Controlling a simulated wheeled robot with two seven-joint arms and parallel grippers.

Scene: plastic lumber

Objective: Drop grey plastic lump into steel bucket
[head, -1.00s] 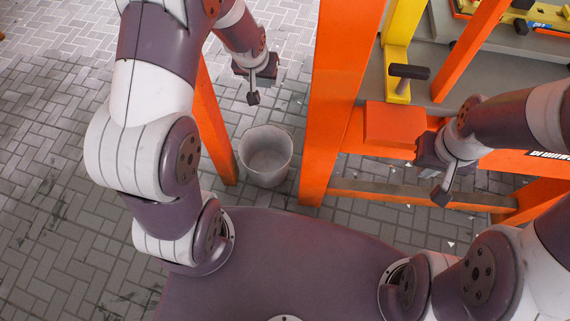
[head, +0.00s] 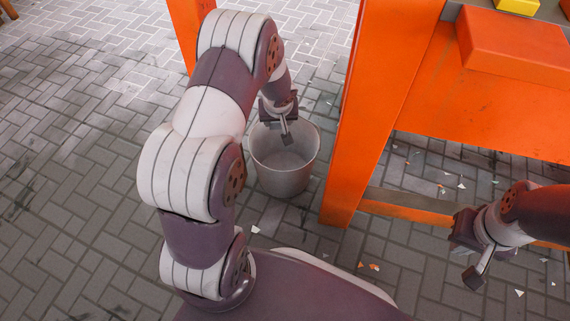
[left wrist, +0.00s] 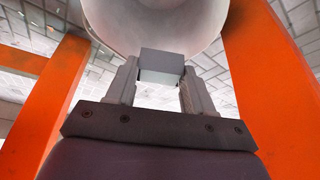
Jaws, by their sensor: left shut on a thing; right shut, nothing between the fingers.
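The steel bucket (head: 285,178) stands on the paved floor left of an orange post in the head view, its mouth facing up. My left gripper (head: 286,130) overlaps the far part of its mouth. In the left wrist view, my left gripper (left wrist: 162,85) is shut on the grey plastic lump (left wrist: 162,64), a small block, with the pale bucket (left wrist: 155,20) beyond it. I cannot tell the lump apart from the fingers in the head view, nor its exact height over the rim. My right gripper (head: 475,277) is shut and empty at the lower right, away from the bucket.
An orange post (head: 375,110) rises close to the right of the bucket, with an orange box (head: 515,45) farther right. Another orange post (head: 193,25) stands behind my left arm. Small scraps (head: 370,267) lie on the floor. The paving at left is open.

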